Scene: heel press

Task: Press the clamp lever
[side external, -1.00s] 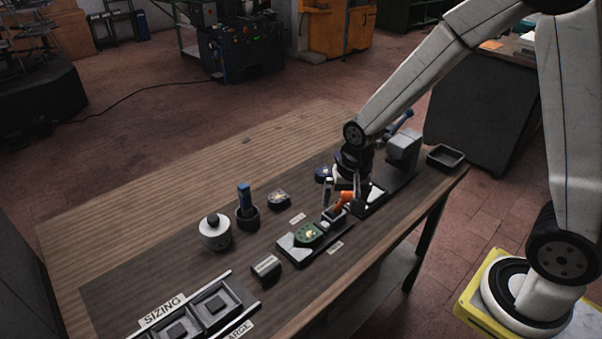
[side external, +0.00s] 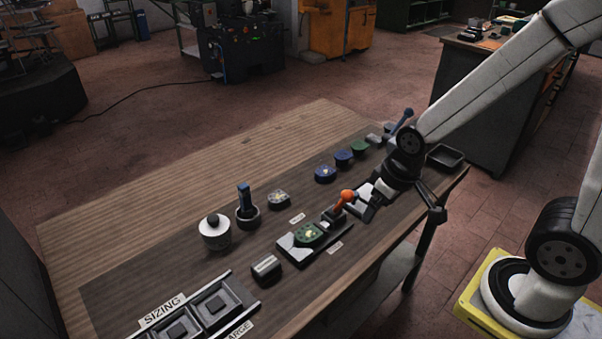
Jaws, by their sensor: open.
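The clamp lever (side external: 343,200) has an orange knob and slants up to the right from the right part of a dark fixture (side external: 318,252). A green heel-shaped piece (side external: 308,235) with a pale spot sits on the fixture, left of the lever. My gripper (side external: 404,198) is open, to the right of the lever and apart from it, near the table's right front edge. One dark finger shows at its right; the other is hard to make out against the plate behind it.
A blue-handled lever (side external: 402,122) stands behind my wrist, its base mostly hidden. A black tray (side external: 446,157) lies at the right end. Blue and green pieces (side external: 344,158) line the back. A white jar (side external: 214,232), blue tool holder (side external: 247,215) and sizing tray (side external: 215,305) stand left.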

